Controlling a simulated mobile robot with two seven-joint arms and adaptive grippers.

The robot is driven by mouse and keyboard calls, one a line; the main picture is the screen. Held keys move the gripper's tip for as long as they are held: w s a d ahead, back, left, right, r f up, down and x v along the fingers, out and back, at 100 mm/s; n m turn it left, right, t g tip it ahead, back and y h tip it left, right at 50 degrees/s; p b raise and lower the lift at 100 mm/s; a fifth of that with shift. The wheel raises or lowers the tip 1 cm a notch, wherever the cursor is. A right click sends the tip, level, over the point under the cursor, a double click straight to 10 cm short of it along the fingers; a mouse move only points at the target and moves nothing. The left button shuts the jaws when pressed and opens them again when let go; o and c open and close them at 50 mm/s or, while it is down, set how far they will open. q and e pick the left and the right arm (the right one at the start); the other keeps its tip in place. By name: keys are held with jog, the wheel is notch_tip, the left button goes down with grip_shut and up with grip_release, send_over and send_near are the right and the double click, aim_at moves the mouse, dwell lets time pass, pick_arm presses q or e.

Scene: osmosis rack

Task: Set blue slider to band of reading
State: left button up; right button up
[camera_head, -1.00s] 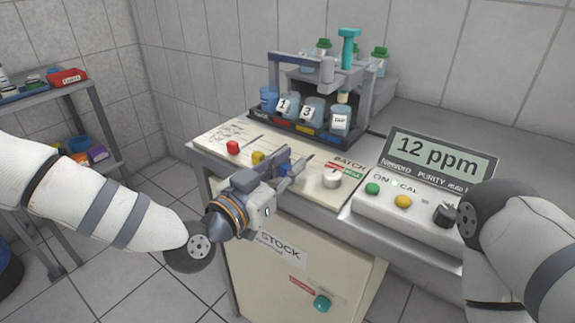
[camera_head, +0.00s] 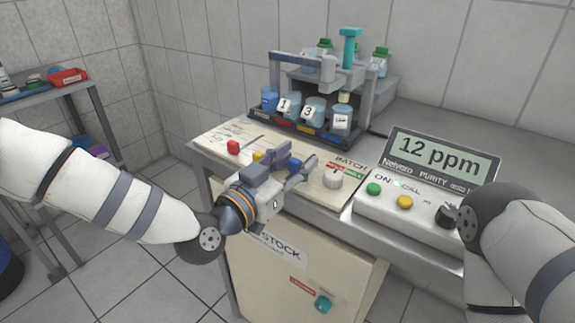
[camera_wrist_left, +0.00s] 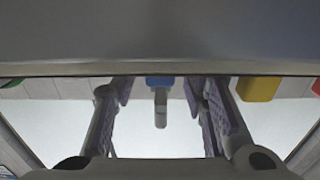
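The blue slider knob (camera_head: 295,165) sits on the cream panel (camera_head: 215,138), partly hidden by my left gripper. My left gripper (camera_head: 297,161) is open, with one finger on each side of the knob in the head view. In the left wrist view, the blue knob (camera_wrist_left: 160,82) with a grey stem under it shows between the two spread fingers, with a gap to each. The display (camera_head: 440,157) reads 12 ppm. The band marks along the blue slider are hidden or too small to read. My right arm is at the right edge; its gripper is out of view.
A red knob (camera_head: 233,147) and a yellow knob (camera_head: 258,156) stand left of the blue one. A white dial (camera_head: 332,178) is close on its right. A rack with labelled jars (camera_head: 315,110) stands behind. Buttons (camera_head: 404,202) line the meter's front.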

pick_arm(q)
jog(key=v, duration=1.1)
jog(key=shift+s+a, duration=0.15)
jog(key=shift+s, duration=0.1)
jog(key=s+a+f+n+g+y, duration=0.15)
jog(key=s+f+g, duration=0.25)
jog(key=s+f, duration=0.45)
jog(key=s+a+f+n+g+y, duration=0.15)
jog(key=s+f+g+y, duration=0.35)
jog(key=f, duration=0.7)
jog(key=s+a+f+n+g+y, duration=0.1)
jog(key=s+a, duration=0.3)
jog(key=s, duration=0.4)
jog(key=s+a+f+n+g+y+p, duration=0.1)
jog(key=s+a+f+g, duration=0.3)
jog(key=s, duration=0.4)
jog(key=s+a+f+n+g+y, duration=0.2)
jog(key=s+a, duration=0.4)
jog(key=s, duration=0.3)
jog(key=shift+f+n+g+p, duration=0.2)
jog(key=shift+n+g+p, duration=0.1)
jog(key=shift+g+p, duration=0.15)
pick_arm(e)
jog(key=shift+w+r+t, duration=0.5)
jog(key=shift+w+r, duration=0.65)
